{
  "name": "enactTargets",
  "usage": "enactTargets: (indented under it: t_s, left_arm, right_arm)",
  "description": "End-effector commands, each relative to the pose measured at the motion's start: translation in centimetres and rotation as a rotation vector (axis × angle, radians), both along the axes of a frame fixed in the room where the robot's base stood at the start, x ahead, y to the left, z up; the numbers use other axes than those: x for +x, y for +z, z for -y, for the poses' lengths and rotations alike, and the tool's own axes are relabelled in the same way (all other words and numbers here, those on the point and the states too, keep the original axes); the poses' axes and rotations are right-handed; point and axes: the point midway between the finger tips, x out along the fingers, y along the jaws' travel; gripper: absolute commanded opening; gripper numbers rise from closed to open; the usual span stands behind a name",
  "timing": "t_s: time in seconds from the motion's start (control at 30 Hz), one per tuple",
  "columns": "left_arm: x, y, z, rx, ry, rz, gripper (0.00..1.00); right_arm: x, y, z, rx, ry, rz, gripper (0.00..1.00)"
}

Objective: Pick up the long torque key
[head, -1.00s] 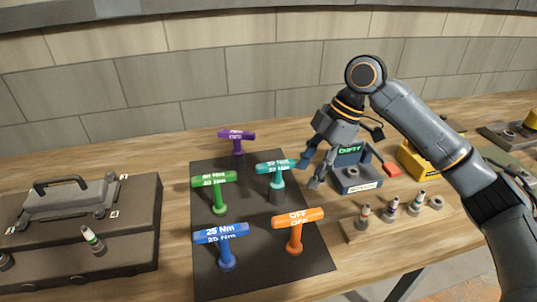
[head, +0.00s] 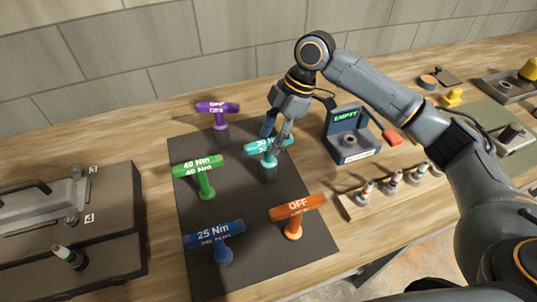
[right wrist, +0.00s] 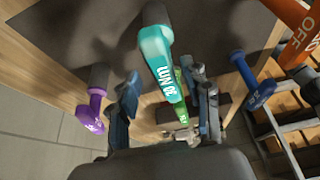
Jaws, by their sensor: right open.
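Several T-shaped torque keys stand upright on a dark mat (head: 185,160). The teal key (head: 268,162), marked 30 Nm, has a dark lower sleeve. The purple key (head: 220,118) also has a dark sleeve. The green 40 Nm key (head: 203,176), blue 25 Nm key (head: 221,240) and orange OFF key (head: 296,213) stand nearer. My right gripper (head: 276,136) is open at the teal key's handle, partly covering it. In the right wrist view the teal key (right wrist: 161,60) lies between the open fingers; contact cannot be told. My left gripper is out of view.
A case (head: 110,220) stands at the left. Right of the mat are a box with a green EMPTY display (head: 352,135), a red block (head: 392,137) and a wooden rack (head: 350,207) with small bottle-like pieces. A tiled wall is behind.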

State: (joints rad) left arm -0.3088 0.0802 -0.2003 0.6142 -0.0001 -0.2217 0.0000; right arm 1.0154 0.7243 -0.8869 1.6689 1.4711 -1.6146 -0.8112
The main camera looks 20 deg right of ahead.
Motion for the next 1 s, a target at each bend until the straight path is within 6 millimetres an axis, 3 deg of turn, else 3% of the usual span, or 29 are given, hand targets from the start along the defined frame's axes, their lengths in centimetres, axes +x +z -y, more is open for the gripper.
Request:
enactTargets:
  t_s: [0.23,0.5,0.73,0.77,1.0]
  left_arm:
    - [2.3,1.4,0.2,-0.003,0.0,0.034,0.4]
    - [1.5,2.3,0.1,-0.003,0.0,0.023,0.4]
    - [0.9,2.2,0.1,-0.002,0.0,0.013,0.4]
    - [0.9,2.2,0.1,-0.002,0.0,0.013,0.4]
    - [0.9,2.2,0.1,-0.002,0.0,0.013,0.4]
  right_arm:
    - [-0.5,-1.7,-1.1,0.0,0.002,-0.003,0.48]
    - [-0.7,-4.9,-2.4,0.0,0.002,0.0,0.48]
    - [-0.7,-5.1,-2.5,-0.001,0.001,0.002,0.48]
    - [-0.7,-5.1,-2.5,-0.001,0.001,0.002,0.46]
    - [-0.7,-5.1,-2.5,-0.001,0.001,0.0,0.0]
